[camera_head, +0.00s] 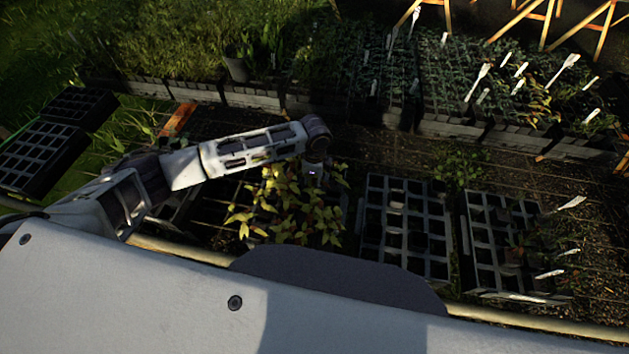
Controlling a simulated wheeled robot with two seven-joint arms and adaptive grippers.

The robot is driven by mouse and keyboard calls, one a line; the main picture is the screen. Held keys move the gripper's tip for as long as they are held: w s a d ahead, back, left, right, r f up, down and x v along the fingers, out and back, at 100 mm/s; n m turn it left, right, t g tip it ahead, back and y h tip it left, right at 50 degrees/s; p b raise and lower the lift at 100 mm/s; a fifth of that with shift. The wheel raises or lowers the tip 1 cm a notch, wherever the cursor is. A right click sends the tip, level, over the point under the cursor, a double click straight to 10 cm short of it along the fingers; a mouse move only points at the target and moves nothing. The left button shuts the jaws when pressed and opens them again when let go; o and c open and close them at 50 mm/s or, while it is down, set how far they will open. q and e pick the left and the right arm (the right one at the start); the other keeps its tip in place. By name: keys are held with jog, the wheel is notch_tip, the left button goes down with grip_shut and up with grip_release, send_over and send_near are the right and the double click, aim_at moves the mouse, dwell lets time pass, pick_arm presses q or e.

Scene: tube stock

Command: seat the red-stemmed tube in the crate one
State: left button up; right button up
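My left arm reaches in from the left, and its wrist points down over a clump of yellow-green leafy plants (290,208). My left gripper (314,174) is small and dark among the leaves; its fingertips are hidden, and I cannot tell if it holds anything. I cannot make out a red stem in the clump. A grey gridded crate (405,228) stands right of the clump, its cells looking mostly empty. Another grey crate (472,242) stands further right, with a few small plants and white labels. Which is crate one cannot be told. My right gripper is not in view.
Black gridded trays (40,152) lie at the far left. A long row of planted trays (455,131) with white labels runs along the back. A pale rail (185,252) runs along the near edge. A dark strip of bench lies between the crates and the back row.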

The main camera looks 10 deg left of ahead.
pick_arm(q)
jog(key=shift+f+p, duration=0.2)
jog(key=shift+p, duration=0.1)
jog(key=o, duration=1.1)
jog(key=shift+o, duration=0.5)
jog(key=shift+f, duration=0.1)
notch_tip(320, 180, up, 12)
jog(key=shift+w, duration=0.1)
dwell(0.9)
